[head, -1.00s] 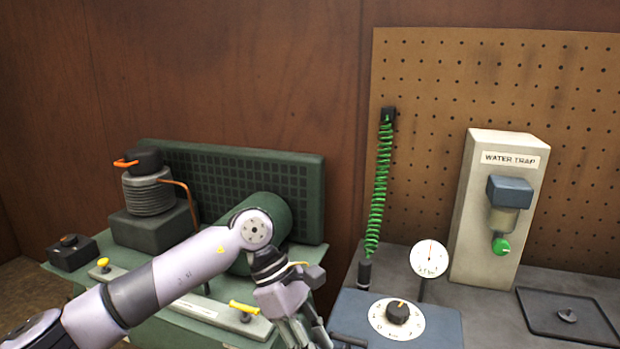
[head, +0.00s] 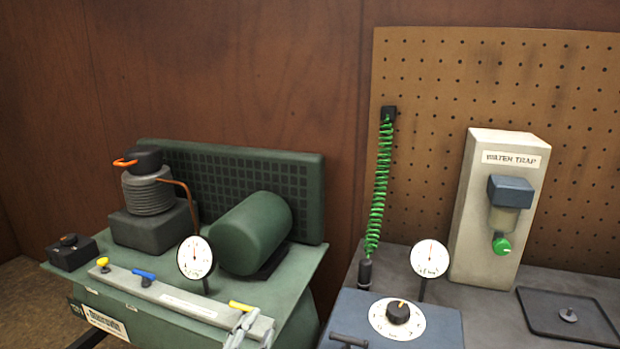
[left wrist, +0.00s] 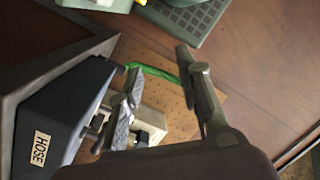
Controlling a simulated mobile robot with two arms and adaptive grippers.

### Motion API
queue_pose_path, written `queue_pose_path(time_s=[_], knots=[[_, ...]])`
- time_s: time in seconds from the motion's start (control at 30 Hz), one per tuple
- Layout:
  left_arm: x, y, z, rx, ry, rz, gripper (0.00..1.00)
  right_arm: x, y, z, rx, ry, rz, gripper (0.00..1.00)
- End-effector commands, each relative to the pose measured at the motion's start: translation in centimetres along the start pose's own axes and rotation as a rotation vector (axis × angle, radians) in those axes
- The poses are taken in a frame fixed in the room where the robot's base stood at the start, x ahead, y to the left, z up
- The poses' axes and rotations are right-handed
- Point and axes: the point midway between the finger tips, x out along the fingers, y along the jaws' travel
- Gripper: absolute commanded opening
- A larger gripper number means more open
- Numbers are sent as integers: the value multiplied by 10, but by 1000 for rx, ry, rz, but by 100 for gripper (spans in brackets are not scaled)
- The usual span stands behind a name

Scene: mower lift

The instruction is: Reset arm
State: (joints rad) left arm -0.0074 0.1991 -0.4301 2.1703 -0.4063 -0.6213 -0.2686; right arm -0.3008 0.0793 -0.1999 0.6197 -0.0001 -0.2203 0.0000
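My left gripper (head: 251,329) shows only by its fingertips at the bottom edge of the head view, in front of the green compressor bench (head: 285,290) and near the yellow lever (head: 241,306). The rest of my left arm is out of that view. In the left wrist view the two fingers of the left gripper (left wrist: 158,63) stand apart with nothing seen held between them. The dark box labelled HOSE (left wrist: 60,118) lies beyond and to the left of the fingers there. My right gripper is in neither view.
A green tank (head: 252,233), a gauge (head: 195,257) and a blue lever (head: 143,275) are on the bench. To the right are a dial box (head: 440,325), a second gauge (head: 429,257), the WATER TRAP block (head: 480,220) and a black tray (head: 545,310). A green coiled hose (head: 380,190) hangs on the pegboard.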

Motion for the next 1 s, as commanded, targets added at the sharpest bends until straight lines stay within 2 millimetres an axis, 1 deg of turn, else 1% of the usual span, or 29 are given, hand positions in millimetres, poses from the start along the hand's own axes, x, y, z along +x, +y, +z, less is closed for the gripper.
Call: queue_pose_path(time_s=[0.03,0.07,0.1,0.17,0.2,0.27,0.3,0.37,0.4,0.5,0.57,0.6,0.73,0.8,0.87,1.0], knots=[[-18,13,34,-88,-122,48,32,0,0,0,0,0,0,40],[-29,21,52,-140,-195,77,32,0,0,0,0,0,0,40],[-46,31,76,-206,-293,114,32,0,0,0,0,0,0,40],[-74,48,107,-297,-433,167,32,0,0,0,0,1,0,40],[-93,58,123,-348,-517,199,32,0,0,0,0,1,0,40],[-122,71,143,-416,-631,242,32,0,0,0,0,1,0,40],[-139,78,154,-454,-697,265,32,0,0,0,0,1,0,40],[-164,89,165,-502,-785,299,32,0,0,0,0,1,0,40],[-179,94,172,-530,-839,318,32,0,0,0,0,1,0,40],[-215,107,183,-588,-961,362,32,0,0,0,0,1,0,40],[-236,112,188,-617,-1027,386,32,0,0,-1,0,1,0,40],[-250,116,190,-637,-1070,402,32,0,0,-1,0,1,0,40],[-292,126,194,-690,-1202,449,32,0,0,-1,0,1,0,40],[-281,138,207,-683,-1198,450,32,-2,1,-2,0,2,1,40],[-277,148,216,-681,-1202,453,32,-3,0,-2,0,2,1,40],[-270,173,241,-678,-1214,462,32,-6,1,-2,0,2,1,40]])
